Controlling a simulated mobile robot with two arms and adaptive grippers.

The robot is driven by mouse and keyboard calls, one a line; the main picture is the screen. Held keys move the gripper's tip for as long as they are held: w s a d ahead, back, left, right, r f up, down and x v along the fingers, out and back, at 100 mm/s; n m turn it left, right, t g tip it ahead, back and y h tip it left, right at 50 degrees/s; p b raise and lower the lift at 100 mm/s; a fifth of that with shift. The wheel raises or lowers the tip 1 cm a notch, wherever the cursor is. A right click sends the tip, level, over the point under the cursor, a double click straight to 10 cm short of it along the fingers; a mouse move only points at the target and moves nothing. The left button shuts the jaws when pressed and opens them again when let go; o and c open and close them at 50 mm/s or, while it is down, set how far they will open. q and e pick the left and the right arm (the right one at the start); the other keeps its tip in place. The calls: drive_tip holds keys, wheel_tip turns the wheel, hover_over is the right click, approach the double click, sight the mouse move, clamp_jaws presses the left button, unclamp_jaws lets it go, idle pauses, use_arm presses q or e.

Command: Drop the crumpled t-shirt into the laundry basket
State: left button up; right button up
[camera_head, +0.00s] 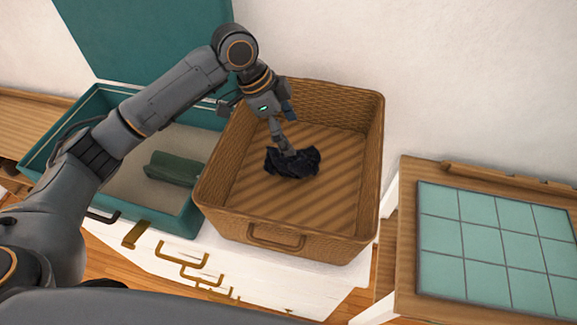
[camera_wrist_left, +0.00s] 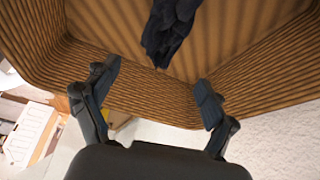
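The crumpled t-shirt (camera_head: 293,163) is a dark navy bundle inside the brown woven laundry basket (camera_head: 278,232). In the left wrist view the t-shirt (camera_wrist_left: 168,32) shows at the top middle, beyond the fingers and apart from them. I cannot tell whether it rests fully on the basket floor. My left gripper (camera_head: 284,146) reaches down into the basket, just above the t-shirt in the head view. In its wrist view the left gripper (camera_wrist_left: 156,82) has its fingers spread wide with nothing between them. My right gripper is not in view.
A teal open box (camera_head: 190,220) with a green folded item (camera_head: 172,169) stands left of the basket. The basket sits on a white drawer unit (camera_head: 240,278) against the wall. A wooden table with a teal tiled top (camera_head: 490,235) stands at the right.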

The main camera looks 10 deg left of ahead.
use_arm(q)
drive_tip(key=v, duration=1.2)
